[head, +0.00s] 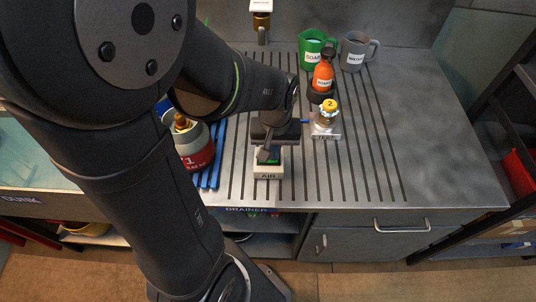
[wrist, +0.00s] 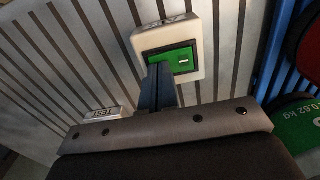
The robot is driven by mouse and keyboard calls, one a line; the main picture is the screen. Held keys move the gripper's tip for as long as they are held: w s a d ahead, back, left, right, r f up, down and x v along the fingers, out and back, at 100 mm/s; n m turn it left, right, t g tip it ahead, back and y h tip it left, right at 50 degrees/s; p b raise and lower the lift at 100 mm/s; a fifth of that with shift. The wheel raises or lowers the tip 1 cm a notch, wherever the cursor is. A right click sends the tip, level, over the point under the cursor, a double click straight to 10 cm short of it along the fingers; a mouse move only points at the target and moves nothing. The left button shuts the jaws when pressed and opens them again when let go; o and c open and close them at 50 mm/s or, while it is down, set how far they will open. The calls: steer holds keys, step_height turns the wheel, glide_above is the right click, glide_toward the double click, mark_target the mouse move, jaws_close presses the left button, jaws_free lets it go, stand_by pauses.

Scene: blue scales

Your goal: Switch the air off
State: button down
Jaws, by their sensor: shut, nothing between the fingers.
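The air switch is a small white box (head: 268,173) labelled AIR, on the grooved drainer near the counter's front edge. Its green rocker (head: 272,160) is partly hidden by my gripper. In the wrist view the box (wrist: 143,41) shows near the top middle, with the green rocker (wrist: 184,60) in a dark frame and a small white mark on it. My gripper (head: 264,156) points down at the box, fingers shut and empty. In the wrist view the fingertips (wrist: 161,70) overlap the left part of the rocker. I cannot tell whether they touch it.
A TEST stand (head: 326,134) holds a piece with a yellow top marked 2, right of my gripper. A red and grey container (head: 198,157) and blue bars (head: 217,160) are to the left. An orange bottle (head: 324,75), green mug (head: 311,51) and grey mug (head: 354,54) stand behind.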

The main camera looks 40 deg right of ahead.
steer(key=shift+f, duration=0.1)
steer(key=shift+r, duration=3.5)
step_height(320, 180, down, 7)
steer(key=shift+r, duration=0.1)
steer(key=shift+r, duration=0.1)
